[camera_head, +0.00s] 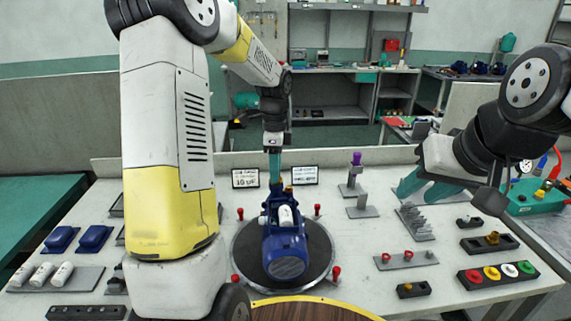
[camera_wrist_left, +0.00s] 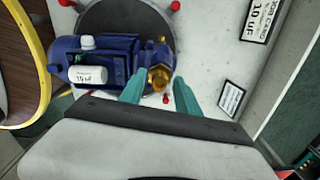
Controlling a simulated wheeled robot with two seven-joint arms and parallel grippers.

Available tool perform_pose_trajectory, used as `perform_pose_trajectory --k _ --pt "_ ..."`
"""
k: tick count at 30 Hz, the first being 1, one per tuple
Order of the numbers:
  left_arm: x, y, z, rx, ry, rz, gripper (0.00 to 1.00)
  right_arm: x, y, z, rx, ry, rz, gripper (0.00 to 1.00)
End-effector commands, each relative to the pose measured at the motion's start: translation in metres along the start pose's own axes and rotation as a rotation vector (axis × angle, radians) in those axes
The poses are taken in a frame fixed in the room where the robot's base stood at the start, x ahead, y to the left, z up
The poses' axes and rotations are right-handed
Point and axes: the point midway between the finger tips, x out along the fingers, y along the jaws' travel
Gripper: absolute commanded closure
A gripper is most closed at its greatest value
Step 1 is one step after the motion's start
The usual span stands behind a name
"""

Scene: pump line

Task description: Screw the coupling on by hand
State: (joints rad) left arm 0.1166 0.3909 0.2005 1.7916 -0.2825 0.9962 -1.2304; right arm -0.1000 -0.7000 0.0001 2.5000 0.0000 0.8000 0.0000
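A blue pump motor (camera_head: 287,250) with a white labelled capacitor (camera_head: 286,217) lies on the round dark turntable (camera_head: 318,245); it also shows in the left wrist view (camera_wrist_left: 110,62). A brass coupling (camera_wrist_left: 159,78) sits at the pump's end. My left gripper (camera_head: 275,178) is over that far end. In the left wrist view its teal fingers (camera_wrist_left: 160,90) are apart, one on each side of the coupling; whether they touch it cannot be told. My right gripper (camera_head: 424,186) is open and empty above the right side of the bench.
Red-knobbed pegs (camera_head: 336,272) surround the turntable. Two label signs (camera_head: 245,178) stand behind it. On the right are a stepped rack (camera_head: 414,223), a brass part in a black holder (camera_head: 492,239) and a row of coloured caps (camera_head: 497,273). Blue covers (camera_head: 95,237) and white capacitors (camera_head: 42,273) lie left.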

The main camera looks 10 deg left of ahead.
Motion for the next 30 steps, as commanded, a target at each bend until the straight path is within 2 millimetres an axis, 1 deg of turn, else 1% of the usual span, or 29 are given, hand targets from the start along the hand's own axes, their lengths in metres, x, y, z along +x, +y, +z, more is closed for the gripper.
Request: perform_pose_trajectory --k 3,5,14,22,24,30 --pt "-0.0001 0.0001 -0.0004 -0.121 0.000 0.000 0.61 0.0000 0.0000 0.0000 0.000 0.000 0.000 0.64" --pt "-0.0001 0.0001 -0.0002 -0.157 0.000 0.000 0.61 0.0000 0.0000 0.0000 0.000 0.000 0.000 0.64" --pt "-0.0001 0.0001 -0.0003 -0.178 0.000 0.000 0.61 0.0000 0.0000 0.0000 0.000 0.000 0.000 0.64" --pt "-0.0001 0.0002 -0.0006 -0.441 0.000 0.000 0.61 0.0000 0.0000 0.0000 0.000 0.000 0.000 0.64" --pt "-0.0001 0.0001 -0.0002 -0.467 0.000 0.000 0.61 0.0000 0.0000 0.0000 0.000 0.000 0.000 0.64" --pt "0.0000 0.0001 -0.0001 -0.468 0.000 0.000 0.61 0.0000 0.0000 0.0000 0.000 0.000 0.000 0.64"
